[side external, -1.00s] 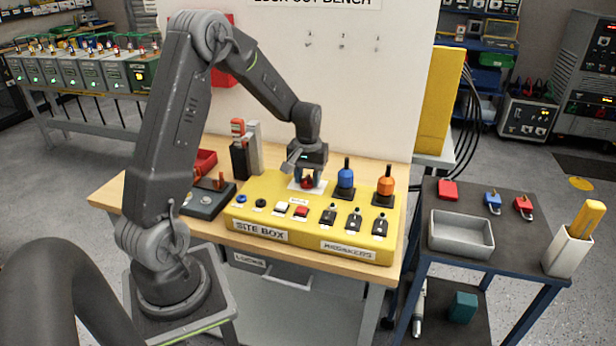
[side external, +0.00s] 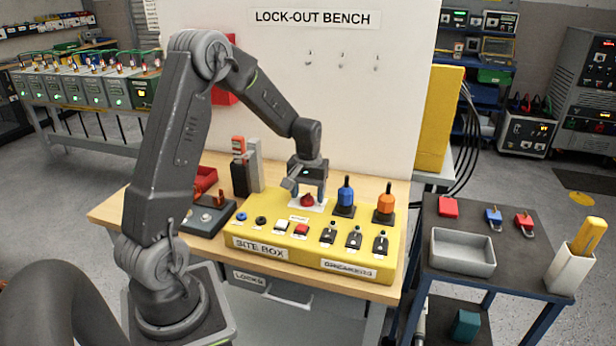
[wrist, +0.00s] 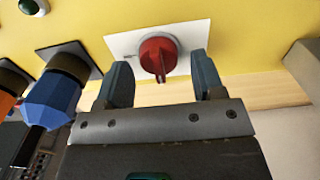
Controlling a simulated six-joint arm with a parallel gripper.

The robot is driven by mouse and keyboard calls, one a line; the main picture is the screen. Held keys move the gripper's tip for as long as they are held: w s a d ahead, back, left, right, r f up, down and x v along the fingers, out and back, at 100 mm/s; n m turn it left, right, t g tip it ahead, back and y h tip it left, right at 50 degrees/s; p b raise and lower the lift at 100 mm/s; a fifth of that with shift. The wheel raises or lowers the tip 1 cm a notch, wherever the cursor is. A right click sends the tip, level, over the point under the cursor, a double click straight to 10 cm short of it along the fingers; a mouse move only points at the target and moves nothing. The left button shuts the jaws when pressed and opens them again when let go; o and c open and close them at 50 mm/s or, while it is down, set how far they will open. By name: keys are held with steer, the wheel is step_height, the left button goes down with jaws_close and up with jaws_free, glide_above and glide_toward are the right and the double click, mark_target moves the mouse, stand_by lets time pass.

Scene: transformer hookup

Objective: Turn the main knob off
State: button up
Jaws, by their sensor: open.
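The main knob (side external: 307,198) is red and sits on a white plate on top of the yellow site box (side external: 250,222). In the wrist view the red knob (wrist: 158,55) shows between and just beyond my fingertips, with its ridge pointing toward my gripper. My gripper (side external: 308,190) is over the knob, with its fingers pointing down. In the wrist view my gripper (wrist: 160,80) is open, one finger on each side of the knob, with gaps between. Any label on the white plate is too small to read.
A blue plug (side external: 345,192) and an orange plug (side external: 385,203) stand on the box, to the right of the knob. Several switches and buttons line its front. A dark cart (side external: 450,226) with a grey tray stands at the right.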

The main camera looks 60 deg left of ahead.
mark_target(308, 194)
step_height(308, 194, up, 13)
steer(key=shift+r, duration=0.15)
stand_by(0.4)
